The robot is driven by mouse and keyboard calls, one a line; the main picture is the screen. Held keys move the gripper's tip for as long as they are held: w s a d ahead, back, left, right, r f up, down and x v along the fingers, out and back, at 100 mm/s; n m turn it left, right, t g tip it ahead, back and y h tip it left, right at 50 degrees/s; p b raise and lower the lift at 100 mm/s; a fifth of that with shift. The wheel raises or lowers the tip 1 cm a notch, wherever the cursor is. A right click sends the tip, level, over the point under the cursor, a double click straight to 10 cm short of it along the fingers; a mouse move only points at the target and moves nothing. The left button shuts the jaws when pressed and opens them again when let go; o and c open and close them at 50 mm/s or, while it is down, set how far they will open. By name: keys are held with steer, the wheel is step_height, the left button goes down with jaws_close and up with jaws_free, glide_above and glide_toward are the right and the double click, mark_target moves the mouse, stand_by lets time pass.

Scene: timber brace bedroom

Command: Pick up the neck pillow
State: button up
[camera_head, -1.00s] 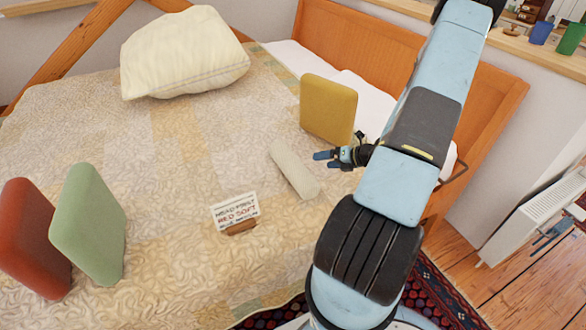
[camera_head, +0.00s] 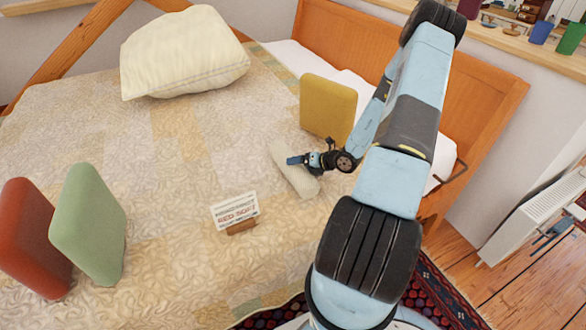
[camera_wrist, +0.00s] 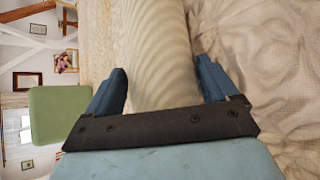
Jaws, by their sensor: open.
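The neck pillow is a cream, roll-shaped cushion (camera_head: 300,182) lying on the bed's quilt. In the head view my gripper (camera_head: 291,160) is over its upper middle, and my fingers hide part of it. In the wrist view the neck pillow (camera_wrist: 158,55) runs between my two blue fingers, with one finger on each side. My gripper (camera_wrist: 165,85) is open, with small gaps showing between the fingers and the roll. I cannot tell whether either finger touches it.
A yellow cushion (camera_head: 328,108) stands just behind the roll. A small sign (camera_head: 234,209) stands to its front left. Green (camera_head: 88,225) and red (camera_head: 32,240) cushions stand at left. A large cream pillow (camera_head: 185,52) lies at the back. The quilt's middle is clear.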

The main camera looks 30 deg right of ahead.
steer(key=shift+w+a+f, duration=0.1)
steer(key=shift+w+a, duration=0.05)
steer(key=shift+w, duration=0.05)
steer(key=shift+c, duration=0.3)
